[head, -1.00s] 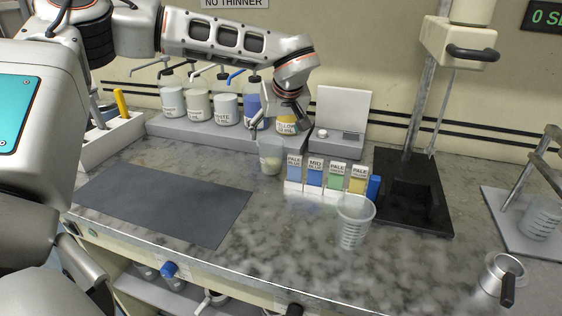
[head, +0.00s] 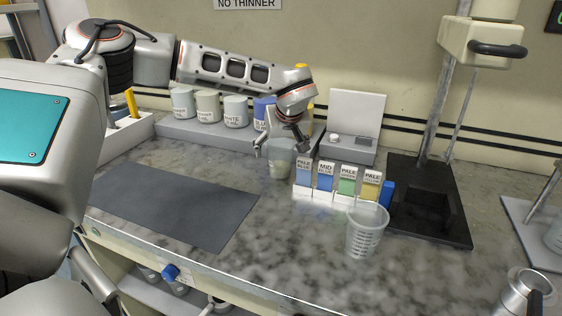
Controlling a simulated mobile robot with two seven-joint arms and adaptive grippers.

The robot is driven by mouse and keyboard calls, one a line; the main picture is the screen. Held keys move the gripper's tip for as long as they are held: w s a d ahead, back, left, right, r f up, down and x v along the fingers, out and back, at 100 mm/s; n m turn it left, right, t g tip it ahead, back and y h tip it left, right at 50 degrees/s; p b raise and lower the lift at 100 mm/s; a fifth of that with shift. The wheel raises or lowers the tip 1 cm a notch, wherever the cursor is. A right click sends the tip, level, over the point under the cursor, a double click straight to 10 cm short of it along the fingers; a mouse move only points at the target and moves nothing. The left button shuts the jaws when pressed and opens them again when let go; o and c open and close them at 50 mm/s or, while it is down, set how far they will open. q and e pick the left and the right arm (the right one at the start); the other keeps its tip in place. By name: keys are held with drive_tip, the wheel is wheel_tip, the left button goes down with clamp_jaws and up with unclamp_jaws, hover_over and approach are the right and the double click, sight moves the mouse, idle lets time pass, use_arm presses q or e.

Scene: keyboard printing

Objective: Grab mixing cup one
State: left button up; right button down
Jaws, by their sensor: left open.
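A clear mixing cup (head: 281,166) with pale contents stands on the bench in front of the bottle row. A second clear cup (head: 366,236), seemingly empty with markings on its side, stands nearer the front, by the colour cards. I cannot tell from any label which is cup one. My left gripper (head: 281,146) is open and empty, pointing down, with one finger on each side of the rear cup's upper part. Contact with the cup cannot be made out. My right gripper is not in view.
Several labelled bottles (head: 236,111) stand on a grey ledge behind. A scale (head: 348,149) and colour cards (head: 326,177) are close right of the rear cup. A black-based stand (head: 432,225) is further right. A dark mat (head: 175,205) lies at left. A metal can (head: 522,296) is front right.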

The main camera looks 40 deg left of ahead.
use_arm(q)
drive_tip(key=shift+r, duration=0.1)
drive_tip(key=c, duration=1.4)
